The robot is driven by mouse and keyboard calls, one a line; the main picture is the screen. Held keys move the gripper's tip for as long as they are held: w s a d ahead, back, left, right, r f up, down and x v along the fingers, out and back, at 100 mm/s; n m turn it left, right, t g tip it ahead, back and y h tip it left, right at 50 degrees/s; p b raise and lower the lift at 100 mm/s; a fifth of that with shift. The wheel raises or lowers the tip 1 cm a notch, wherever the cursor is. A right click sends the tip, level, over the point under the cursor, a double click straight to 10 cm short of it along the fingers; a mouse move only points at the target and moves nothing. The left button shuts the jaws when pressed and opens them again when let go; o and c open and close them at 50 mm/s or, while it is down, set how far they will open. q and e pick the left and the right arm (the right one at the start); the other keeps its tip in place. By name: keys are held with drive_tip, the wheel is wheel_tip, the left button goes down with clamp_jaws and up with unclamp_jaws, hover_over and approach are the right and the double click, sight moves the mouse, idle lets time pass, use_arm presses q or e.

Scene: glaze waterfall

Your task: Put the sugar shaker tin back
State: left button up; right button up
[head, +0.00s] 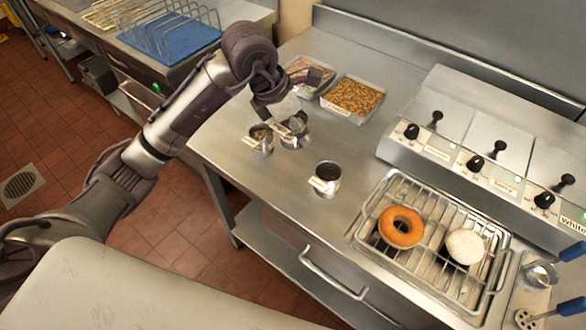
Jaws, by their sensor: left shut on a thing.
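My left gripper (287,115) reaches in from the left over the steel counter. It is shut on a small metal tin (291,143), which I take to be the sugar shaker tin. The gripper hides the tin's upper part, and I cannot tell whether its base touches the counter. A similar tin (262,146) with brownish contents and a pale label stands close to its left. Another tin (326,180) with dark contents and a pale label stands apart, nearer the front and to the right. My right gripper is out of view.
Behind the gripper are a tray of chopped nuts (353,97) and a tray of sprinkles (318,68). At right, a wire rack (430,264) holds a plain doughnut (401,227) and a pale one (465,246). A glaze unit (480,150) with black knobs stands behind. The counter's middle is clear.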

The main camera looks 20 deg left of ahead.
use_arm(q)
drive_tip(key=shift+w+f+n, duration=0.1)
drive_tip(key=shift+f+n, duration=0.05)
drive_tip(key=shift+n, duration=0.25)
drive_tip(key=p, duration=0.1)
hover_over(301, 164)
drive_tip(key=s, duration=0.1)
drive_tip(key=f, duration=0.4)
drive_tip(key=a+f, duration=0.1)
drive_tip(key=f, duration=0.1)
wheel_tip(301, 164, down, 3)
drive_tip(key=shift+d+r+p, duration=0.1)
drive_tip(key=shift+p, duration=0.45)
drive_tip(key=shift+f, duration=0.5)
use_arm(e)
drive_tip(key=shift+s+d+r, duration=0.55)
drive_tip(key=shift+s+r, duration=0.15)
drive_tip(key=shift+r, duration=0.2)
use_arm(q)
drive_tip(key=shift+f, duration=0.15)
drive_tip(key=o, duration=1.3)
drive_tip(key=shift+c, duration=0.2)
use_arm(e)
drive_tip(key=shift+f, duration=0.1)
